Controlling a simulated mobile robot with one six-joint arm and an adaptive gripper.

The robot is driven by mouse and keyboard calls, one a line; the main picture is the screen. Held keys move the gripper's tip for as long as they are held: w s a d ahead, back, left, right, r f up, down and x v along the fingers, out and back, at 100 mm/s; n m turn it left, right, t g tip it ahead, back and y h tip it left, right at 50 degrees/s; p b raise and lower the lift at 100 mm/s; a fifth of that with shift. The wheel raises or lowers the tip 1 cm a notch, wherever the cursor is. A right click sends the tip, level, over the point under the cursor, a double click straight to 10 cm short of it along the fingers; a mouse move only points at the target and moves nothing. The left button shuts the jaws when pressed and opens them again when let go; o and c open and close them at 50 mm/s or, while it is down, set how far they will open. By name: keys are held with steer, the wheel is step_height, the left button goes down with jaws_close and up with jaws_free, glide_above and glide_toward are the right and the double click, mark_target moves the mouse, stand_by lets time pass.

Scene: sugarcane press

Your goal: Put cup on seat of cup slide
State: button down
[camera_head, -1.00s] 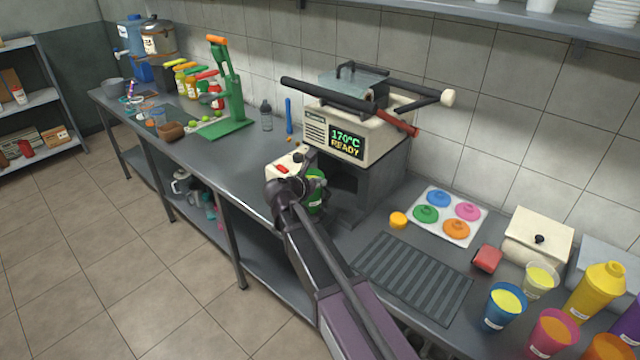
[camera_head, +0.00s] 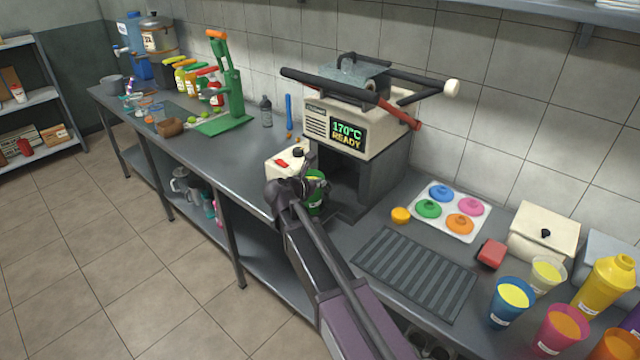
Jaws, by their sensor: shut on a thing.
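A green cup (camera_head: 316,194) shows beside the end of my arm. My gripper (camera_head: 303,187) is shut on it and partly hides it. The cup appears upright, just in front of the dark opening of the white sealing machine (camera_head: 357,139), whose display reads 170°C READY. The seat of the cup slide cannot be made out clearly; the machine's opening (camera_head: 343,178) is in shadow, and my gripper and the cup cover part of that area.
A small white box with a red switch (camera_head: 285,163) stands just left of the machine. A ribbed drain mat (camera_head: 415,272), a lid tray (camera_head: 477,232) and several filled cups, including a blue one (camera_head: 510,302), lie to the right. A green press (camera_head: 229,90) stands farther left.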

steer(key=c, duration=0.8)
jaws_free()
steer(key=shift+s+r, duration=0.1)
steer(key=p+v, duration=0.4)
steer(key=v, duration=0.8)
steer(key=shift+p, duration=0.3)
